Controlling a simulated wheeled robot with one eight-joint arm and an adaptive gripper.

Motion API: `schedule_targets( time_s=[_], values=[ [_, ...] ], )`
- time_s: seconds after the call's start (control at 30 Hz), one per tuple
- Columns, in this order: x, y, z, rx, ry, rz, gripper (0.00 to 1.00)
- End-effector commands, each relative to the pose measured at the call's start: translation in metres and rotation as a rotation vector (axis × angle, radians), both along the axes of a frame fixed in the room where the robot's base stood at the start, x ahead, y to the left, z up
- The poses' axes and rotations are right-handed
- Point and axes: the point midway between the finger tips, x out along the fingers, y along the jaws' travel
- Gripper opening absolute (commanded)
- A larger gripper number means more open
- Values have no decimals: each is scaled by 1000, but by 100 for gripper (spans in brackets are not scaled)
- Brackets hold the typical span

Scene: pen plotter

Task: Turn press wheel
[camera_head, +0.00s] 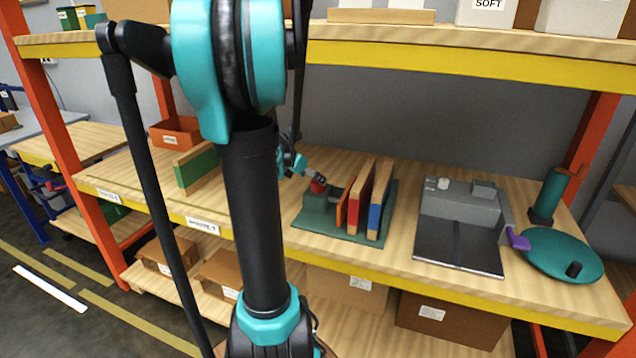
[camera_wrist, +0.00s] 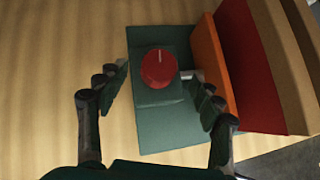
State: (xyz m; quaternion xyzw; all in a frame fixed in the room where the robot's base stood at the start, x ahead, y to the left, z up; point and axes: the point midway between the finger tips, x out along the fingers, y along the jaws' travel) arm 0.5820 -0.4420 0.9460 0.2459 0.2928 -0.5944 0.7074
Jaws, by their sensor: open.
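The red press wheel (camera_head: 318,187) is on top of a dark green block on the left of the press's green base (camera_head: 303,222). In the wrist view the round red wheel (camera_wrist: 156,75) has a pale line on its top, pointing to the picture's top. My gripper (camera_wrist: 160,85) is open, with one finger to the left of the wheel and one to the right. Gaps show between the fingers and the wheel in this view. In the head view my gripper (camera_head: 296,165) is small, beside the wheel and partly behind my arm.
Upright orange (camera_wrist: 216,62), red and blue boards stand close right of the wheel. A grey machine with a dark bed (camera_head: 460,246), a purple handle (camera_head: 518,240) and a teal disc (camera_head: 560,254) are farther right. A yellow-edged shelf (camera_head: 450,62) hangs above. Bare wood (camera_wrist: 60,70) lies left.

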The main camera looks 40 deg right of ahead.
Motion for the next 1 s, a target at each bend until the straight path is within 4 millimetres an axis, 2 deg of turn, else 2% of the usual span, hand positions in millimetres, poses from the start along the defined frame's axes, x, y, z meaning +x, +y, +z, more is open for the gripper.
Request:
schedule_targets(
  time_s=[0.1, 0.33, 0.8, 1.0],
  values=[
    [2, -13, -13, 1, -1, -2, 66],
    [6, -31, -31, 0, 0, -1, 66],
    [6, -38, -38, 1, 0, 0, 66],
    [7, -37, -38, 1, 0, 0, 43]
  ],
)
